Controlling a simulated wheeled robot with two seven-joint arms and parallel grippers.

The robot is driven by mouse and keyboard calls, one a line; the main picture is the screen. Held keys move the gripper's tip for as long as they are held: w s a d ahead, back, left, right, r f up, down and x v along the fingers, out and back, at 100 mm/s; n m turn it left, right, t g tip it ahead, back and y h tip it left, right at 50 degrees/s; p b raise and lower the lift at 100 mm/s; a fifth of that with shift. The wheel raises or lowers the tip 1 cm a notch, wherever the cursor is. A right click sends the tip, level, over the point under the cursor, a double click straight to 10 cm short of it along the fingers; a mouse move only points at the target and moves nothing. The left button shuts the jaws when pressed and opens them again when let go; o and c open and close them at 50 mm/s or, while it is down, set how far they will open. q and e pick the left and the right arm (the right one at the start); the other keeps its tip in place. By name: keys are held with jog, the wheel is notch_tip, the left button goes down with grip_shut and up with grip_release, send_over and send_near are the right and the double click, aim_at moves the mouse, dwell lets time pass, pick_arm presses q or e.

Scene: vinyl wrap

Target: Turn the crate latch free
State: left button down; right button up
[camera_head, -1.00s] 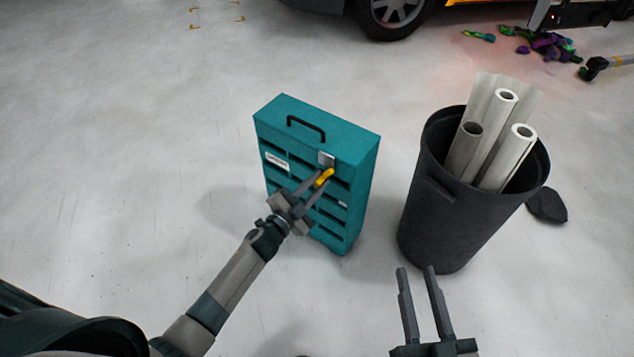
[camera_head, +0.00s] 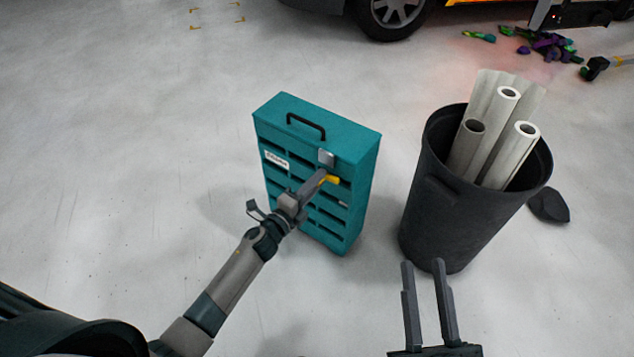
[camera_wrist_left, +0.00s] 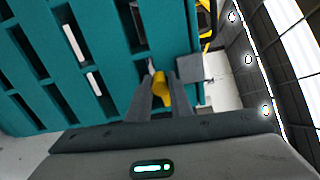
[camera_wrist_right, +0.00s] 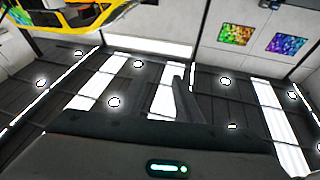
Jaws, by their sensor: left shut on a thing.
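The teal crate (camera_head: 335,210) stands upright on the floor, with slots in its front and a black handle on top. Its yellow latch (camera_head: 332,180) is on the front, just below a small grey metal plate (camera_head: 326,157). My left gripper (camera_head: 321,180) is shut on the yellow latch, which also shows between the fingers in the left wrist view (camera_wrist_left: 161,88). The fingers hide part of the latch. My right gripper (camera_head: 424,264) is open and empty, in front of the black bin and apart from the crate.
A black bin (camera_head: 440,215) holding several pale rolls (camera_head: 510,155) stands to the right of the crate. A dark lump (camera_head: 548,205) lies beside the bin. A vehicle wheel (camera_head: 397,12) is at the back. The floor left of the crate is clear.

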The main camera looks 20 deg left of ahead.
pick_arm(q)
jog(key=shift+m, duration=0.7)
pick_arm(e)
jog(key=shift+s+r+t, duration=0.3)
jog(key=shift+s+r, duration=0.05)
jog(key=shift+r, duration=0.25)
pick_arm(q)
jog(key=c, duration=1.6)
grip_release()
jog(key=shift+s, duration=0.15)
